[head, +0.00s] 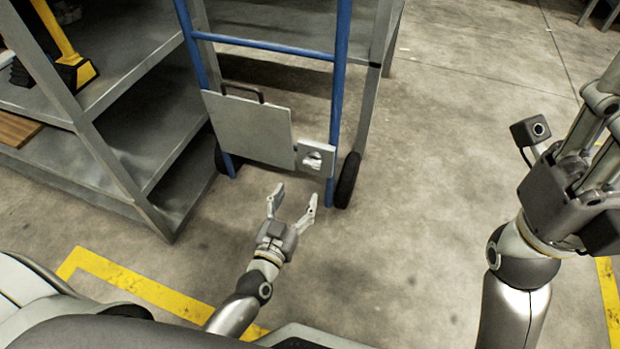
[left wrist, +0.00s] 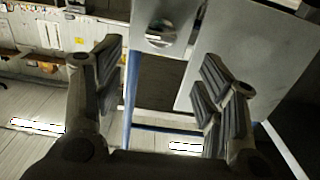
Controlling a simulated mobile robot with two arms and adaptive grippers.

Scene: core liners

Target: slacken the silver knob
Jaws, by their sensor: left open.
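The silver knob (head: 313,161) sits on a small light plate (head: 325,147) at the lower right of a grey panel (head: 250,124) on a blue-framed hand truck. My left gripper (head: 294,195) is open and empty, below and in front of the knob, apart from it. In the left wrist view the knob (left wrist: 160,38) shows near the top, between and beyond the open fingers (left wrist: 166,62). My right gripper (head: 606,95) is at the right edge, far from the knob and partly cut off; its jaw opening is unclear.
Grey metal shelving (head: 110,120) stands left of the hand truck. The blue frame (head: 342,80) and a black wheel (head: 347,180) are close right of the knob. Yellow lines (head: 150,289) mark the floor. Floor right of the hand truck is clear.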

